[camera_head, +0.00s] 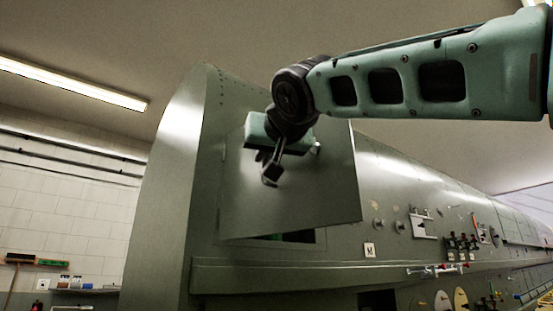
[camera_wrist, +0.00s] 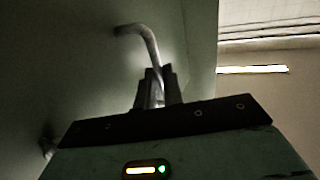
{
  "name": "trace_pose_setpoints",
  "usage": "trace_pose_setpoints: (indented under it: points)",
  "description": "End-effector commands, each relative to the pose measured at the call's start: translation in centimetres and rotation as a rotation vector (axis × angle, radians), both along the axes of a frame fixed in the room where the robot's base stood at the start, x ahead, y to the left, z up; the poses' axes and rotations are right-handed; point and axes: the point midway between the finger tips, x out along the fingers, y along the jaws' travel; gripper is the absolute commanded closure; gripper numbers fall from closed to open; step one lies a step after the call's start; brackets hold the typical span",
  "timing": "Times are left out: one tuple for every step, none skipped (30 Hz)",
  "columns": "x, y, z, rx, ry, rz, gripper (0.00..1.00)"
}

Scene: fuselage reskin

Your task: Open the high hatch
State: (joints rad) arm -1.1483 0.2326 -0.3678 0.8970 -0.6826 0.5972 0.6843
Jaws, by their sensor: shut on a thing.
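The high hatch (camera_head: 325,195) is a grey-green square panel on the upper side of the fuselage (camera_head: 165,200). It stands partly open, tilted off the skin, with a dark opening (camera_head: 300,237) showing below its lower edge. My gripper (camera_head: 271,172) is in front of the panel. In the wrist view my gripper (camera_wrist: 157,90) is shut on the bent metal handle (camera_wrist: 138,31) of the hatch. The handle's far end (camera_wrist: 47,147) shows at the lower left. In the head view my wrist hides most of the handle.
Fittings, levers and knobs (camera_head: 460,245) line the fuselage to the right. A ledge (camera_head: 260,270) runs below the hatch. A shelf with small jars (camera_head: 75,285) is on the tiled wall at left. A ceiling lamp (camera_head: 70,83) hangs upper left.

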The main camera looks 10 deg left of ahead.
Motion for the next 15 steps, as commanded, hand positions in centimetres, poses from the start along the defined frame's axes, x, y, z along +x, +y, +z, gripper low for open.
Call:
trace_pose_setpoints:
  points:
    - [-0.4, 1.0, -0.3, -0.004, -0.005, -0.017, 1.00]
    - [-0.5, 1.2, -0.3, -0.005, -0.004, -0.034, 1.00]
    - [-0.7, 1.5, -0.2, -0.005, -0.004, -0.058, 1.00]
    - [-0.8, 1.7, -0.2, -0.005, -0.005, -0.073, 1.00]
    - [-1.0, 1.9, -0.1, -0.006, -0.005, -0.090, 1.00]
    - [-1.1, 2.2, -0.1, -0.005, -0.004, -0.112, 1.00]
    - [-1.3, 2.4, -0.1, -0.006, -0.004, -0.128, 1.00]
    - [-1.4, 2.6, -0.1, -0.005, -0.005, -0.143, 1.00]
    - [-1.5, 2.9, -0.1, -0.005, -0.004, -0.162, 1.00]
    - [-1.7, 3.0, -0.1, -0.005, -0.004, -0.176, 1.00]
    - [-1.8, 3.3, -0.1, -0.006, -0.004, -0.188, 1.00]
    - [-1.9, 3.5, -0.1, -0.006, -0.002, -0.205, 1.00]
    - [-2.0, 3.6, 0.0, -0.004, -0.003, -0.216, 1.00]
    - [-2.0, 3.8, -0.1, -0.006, -0.002, -0.228, 1.00]
    - [-2.1, 4.0, 0.0, -0.005, -0.003, -0.241, 1.00]
